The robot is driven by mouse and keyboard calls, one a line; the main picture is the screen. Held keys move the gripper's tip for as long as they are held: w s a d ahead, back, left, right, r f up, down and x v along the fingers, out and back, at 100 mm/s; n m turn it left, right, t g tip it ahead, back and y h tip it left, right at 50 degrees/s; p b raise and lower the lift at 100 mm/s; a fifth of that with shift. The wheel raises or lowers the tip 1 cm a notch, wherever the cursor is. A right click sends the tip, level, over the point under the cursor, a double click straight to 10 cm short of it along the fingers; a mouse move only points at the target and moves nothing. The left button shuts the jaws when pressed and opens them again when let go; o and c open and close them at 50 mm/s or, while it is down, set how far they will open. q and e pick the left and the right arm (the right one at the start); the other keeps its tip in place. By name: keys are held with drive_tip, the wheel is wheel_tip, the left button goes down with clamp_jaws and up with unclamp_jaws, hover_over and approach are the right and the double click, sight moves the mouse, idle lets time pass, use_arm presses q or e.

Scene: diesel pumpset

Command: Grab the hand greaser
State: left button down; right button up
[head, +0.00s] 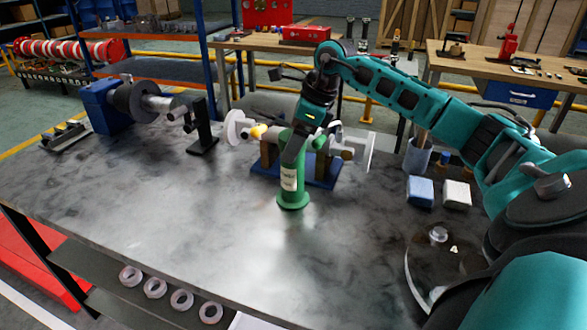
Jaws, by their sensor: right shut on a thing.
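The hand greaser (289,182) looks like the green cylinder with a pale label and a round green foot, in the middle of the head view. It is upright and its foot appears to be on the metal table. My right gripper (296,148) comes down from above and is shut on its upper part. The gripper and wrist hide the top of the greaser. My left gripper is not in view.
A blue-based fixture with metal parts (325,172) stands close behind the greaser. A blue motor-like machine (101,107) is at the left. Blue (421,191) and white (456,194) blocks and a cup (418,156) are at the right. The table's (150,200) front left is clear.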

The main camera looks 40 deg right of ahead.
drive_tip(key=c, duration=0.8)
clamp_jaws()
drive_tip(key=shift+w+r, duration=0.1)
drive_tip(key=shift+r, duration=0.1)
drive_tip(key=shift+r, duration=0.1)
